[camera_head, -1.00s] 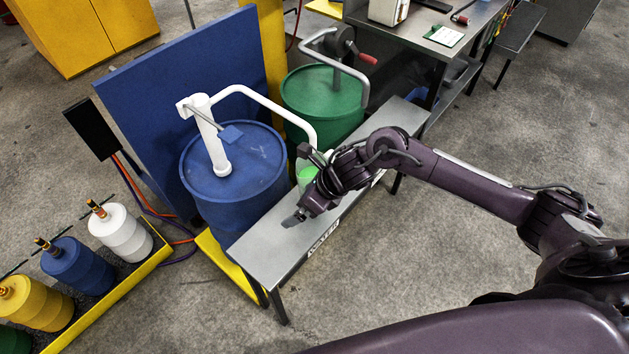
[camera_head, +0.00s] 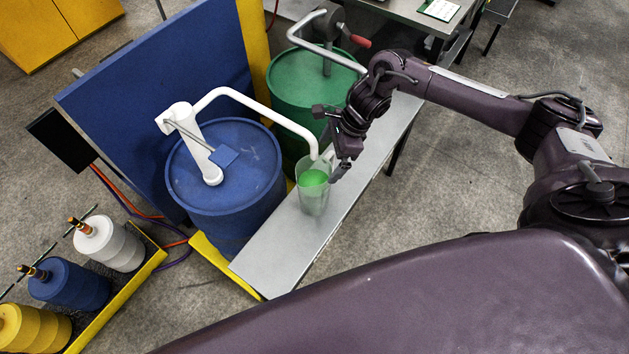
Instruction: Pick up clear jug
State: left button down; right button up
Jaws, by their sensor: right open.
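The clear jug (camera_head: 313,197) stands upright on the narrow metal bench, with green showing at its upper part. The white spout of the blue drum's pump ends just above it. My right gripper (camera_head: 328,145) is open, at the jug's upper right side and close to its rim. I cannot tell whether it touches the jug. My left gripper is not in view.
The grey bench (camera_head: 280,255) runs diagonally in front of a blue drum (camera_head: 222,190) and a green drum (camera_head: 300,95). A blue panel (camera_head: 150,95) stands behind. Several coloured bottles sit in a yellow-edged tray (camera_head: 115,300) at lower left. The bench's near end is clear.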

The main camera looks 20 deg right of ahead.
aim_at(319, 163)
jog(key=p+x, duration=0.1)
jog(key=x, duration=0.1)
jog(key=p+x, duration=0.1)
jog(key=x, duration=0.2)
jog(key=shift+w+a, duration=0.2)
jog(key=shift+w, duration=0.05)
jog(key=c, duration=1.8)
jog(key=shift+w+r, duration=0.1)
jog(key=shift+c, duration=0.5)
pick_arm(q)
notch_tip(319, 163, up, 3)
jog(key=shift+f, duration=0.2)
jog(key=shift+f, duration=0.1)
pick_arm(e)
jog(key=shift+r, duration=0.1)
